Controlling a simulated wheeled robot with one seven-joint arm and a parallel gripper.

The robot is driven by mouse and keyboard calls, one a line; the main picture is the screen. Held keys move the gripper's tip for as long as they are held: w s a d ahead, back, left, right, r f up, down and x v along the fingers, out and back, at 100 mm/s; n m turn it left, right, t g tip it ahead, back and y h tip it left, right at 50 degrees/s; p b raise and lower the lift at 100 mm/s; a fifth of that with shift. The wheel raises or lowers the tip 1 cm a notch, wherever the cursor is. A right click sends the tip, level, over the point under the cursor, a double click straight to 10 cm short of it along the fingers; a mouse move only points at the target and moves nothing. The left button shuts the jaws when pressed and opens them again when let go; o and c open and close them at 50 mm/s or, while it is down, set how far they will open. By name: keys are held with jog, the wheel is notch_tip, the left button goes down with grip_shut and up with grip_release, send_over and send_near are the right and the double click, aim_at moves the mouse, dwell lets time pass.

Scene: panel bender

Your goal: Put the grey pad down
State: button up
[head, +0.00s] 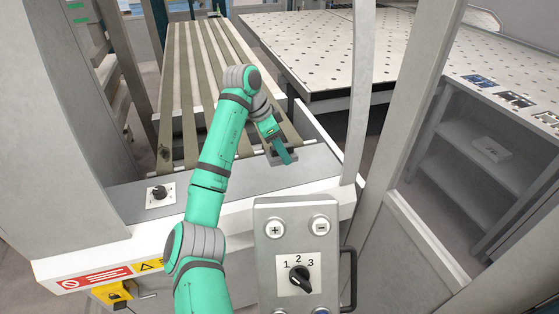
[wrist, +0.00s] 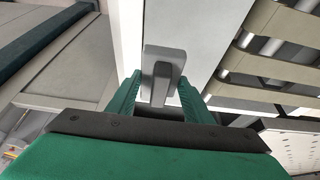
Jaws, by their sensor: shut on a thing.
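My gripper (head: 283,153) is over the grey front ledge of the machine, at the near end of the slatted conveyor. In the wrist view, the fingers of my gripper (wrist: 160,98) are shut on the grey pad (wrist: 166,55), a small rounded block with a narrower grip between the fingertips. The pad sticks out beyond the fingertips, over a pale surface. In the head view, the gripper and arm partly cover the pad. I cannot tell whether the pad touches the surface below.
The slatted conveyor (head: 205,75) runs back from the ledge (head: 240,185). A perforated table (head: 325,55) stands to its right. A control box (head: 297,255) with a 1-2-3 dial is in front. A knob panel (head: 160,193) sits left on the ledge. A grey post (head: 361,90) rises on the right.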

jog(key=w+f, duration=0.4)
jog(key=f, duration=0.1)
jog(key=shift+w+a+f, duration=0.1)
jog(key=shift+w+f, duration=0.2)
jog(key=shift+w, duration=0.1)
jog(key=shift+w+f, duration=0.2)
jog(key=shift+f, duration=1.35)
jog(key=shift+f, duration=0.1)
jog(key=o, duration=1)
jog(key=shift+a+f, duration=0.1)
jog(key=v, duration=1)
jog(key=shift+w+a+r, duration=0.1)
jog(key=shift+a+r, duration=0.2)
jog(key=shift+a, duration=0.1)
jog(key=shift+w, duration=0.1)
